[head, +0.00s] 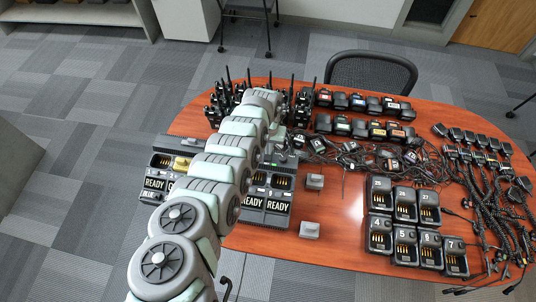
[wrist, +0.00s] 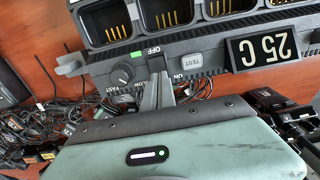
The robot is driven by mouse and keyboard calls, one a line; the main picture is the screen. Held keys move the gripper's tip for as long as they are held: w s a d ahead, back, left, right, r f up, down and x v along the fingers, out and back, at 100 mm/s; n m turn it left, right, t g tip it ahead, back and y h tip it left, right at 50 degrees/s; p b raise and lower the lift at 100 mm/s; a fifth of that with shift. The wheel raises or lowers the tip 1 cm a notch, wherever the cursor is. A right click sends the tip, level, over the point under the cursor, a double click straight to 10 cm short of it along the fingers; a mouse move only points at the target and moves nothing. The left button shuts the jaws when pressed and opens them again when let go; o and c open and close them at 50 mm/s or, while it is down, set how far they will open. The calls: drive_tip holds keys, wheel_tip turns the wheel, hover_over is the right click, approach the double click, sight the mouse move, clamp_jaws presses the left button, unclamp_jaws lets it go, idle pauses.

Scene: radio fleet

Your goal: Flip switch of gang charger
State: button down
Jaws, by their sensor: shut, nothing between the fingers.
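The gang charger (wrist: 215,42) fills the top of the wrist view, a dark grey unit with a row of charging bays with gold contacts. Its front panel carries a round speed knob (wrist: 122,75), a switch area marked OFF and ON, a TEST button (wrist: 192,59) and a "25 C" display (wrist: 262,48). My gripper (wrist: 157,78) is shut and empty, its narrow fingers at the switch area beside the knob. The fingers partly cover the switch, so I cannot tell its position or whether they touch it. In the head view my arm covers part of the chargers and hides the fingertips.
Bar chargers with READY labels (head: 278,206) lie under and beside my arm on the red-brown oval table (head: 335,240). Single chargers (head: 405,235), radio batteries, tangled cables and speaker mics (head: 475,155) crowd the right. Upright radios (head: 222,100) stand at the back. A chair (head: 372,72) is behind.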

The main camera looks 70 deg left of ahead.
wheel_tip(320, 180, up, 6)
drive_tip(key=p, duration=0.6)
drive_tip(key=shift+r+p, duration=0.2)
drive_tip(key=shift+p, duration=0.2)
drive_tip(key=shift+w+f, duration=0.1)
